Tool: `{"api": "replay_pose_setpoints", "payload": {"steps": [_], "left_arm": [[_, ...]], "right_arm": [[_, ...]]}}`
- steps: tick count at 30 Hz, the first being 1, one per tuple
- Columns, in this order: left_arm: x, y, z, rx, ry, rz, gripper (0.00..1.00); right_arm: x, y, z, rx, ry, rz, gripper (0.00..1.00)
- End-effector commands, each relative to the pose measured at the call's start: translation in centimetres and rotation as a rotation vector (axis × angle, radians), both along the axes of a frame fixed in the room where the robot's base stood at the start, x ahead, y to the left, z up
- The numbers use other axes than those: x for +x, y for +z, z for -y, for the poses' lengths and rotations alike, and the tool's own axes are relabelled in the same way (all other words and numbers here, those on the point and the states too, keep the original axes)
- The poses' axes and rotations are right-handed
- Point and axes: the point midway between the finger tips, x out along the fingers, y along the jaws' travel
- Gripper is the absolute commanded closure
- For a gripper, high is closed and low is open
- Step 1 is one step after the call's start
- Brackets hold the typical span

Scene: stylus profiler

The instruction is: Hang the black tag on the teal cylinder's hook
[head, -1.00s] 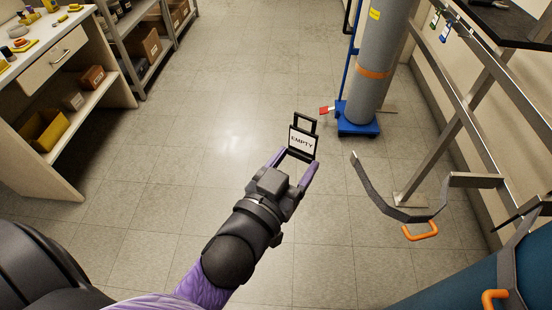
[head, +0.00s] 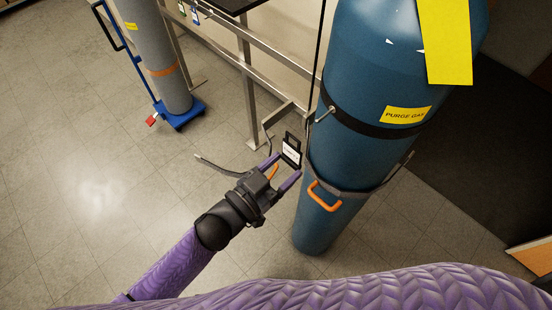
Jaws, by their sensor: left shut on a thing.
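The black tag (head: 291,151) has a white label and an open loop at its top. My left gripper (head: 285,168) is shut on its lower end and holds it upright, loop up. The label's words are too small to read now. The teal cylinder (head: 375,75) stands just right of the tag, with a yellow "PURGE GAS" label. A small metal hook (head: 325,115) sticks out leftward from the black band (head: 375,125) around the cylinder. The tag is below and left of this hook, apart from it in the picture. My right gripper is not in view.
A grey strap (head: 345,191) with an orange clip (head: 325,196) crosses the cylinder below the band. A loose strap (head: 225,167) lies behind my gripper. A yellow sheet (head: 445,40) hangs at the cylinder's top.

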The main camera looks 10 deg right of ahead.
Motion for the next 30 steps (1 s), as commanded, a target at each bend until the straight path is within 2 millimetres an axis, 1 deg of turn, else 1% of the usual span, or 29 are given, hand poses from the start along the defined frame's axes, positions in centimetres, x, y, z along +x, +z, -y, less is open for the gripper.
{"api": "replay_pose_setpoints", "payload": {"steps": [4, 6, 9, 15, 18, 30], "left_arm": [[-0.1, 0.0, -0.1, 0.001, 0.001, -0.001, 1.0], [-0.3, 0.1, -0.4, 0.003, 0.002, -0.003, 1.0], [0.6, -0.2, 0.6, 0.001, 0.003, 0.001, 1.0], [2.1, -0.3, 2.6, 0.001, 0.003, 0.0, 1.0], [2.6, -0.2, 3.2, 0.001, 0.003, -0.001, 1.0], [2.8, 0.0, 3.6, 0.002, 0.003, 0.0, 1.0]], "right_arm": [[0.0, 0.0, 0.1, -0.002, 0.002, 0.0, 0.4], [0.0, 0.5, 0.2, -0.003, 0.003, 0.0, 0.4], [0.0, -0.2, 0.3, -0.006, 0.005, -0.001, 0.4], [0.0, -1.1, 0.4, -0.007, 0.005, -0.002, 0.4], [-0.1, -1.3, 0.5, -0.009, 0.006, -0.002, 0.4], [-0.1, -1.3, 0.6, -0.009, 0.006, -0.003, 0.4]]}}
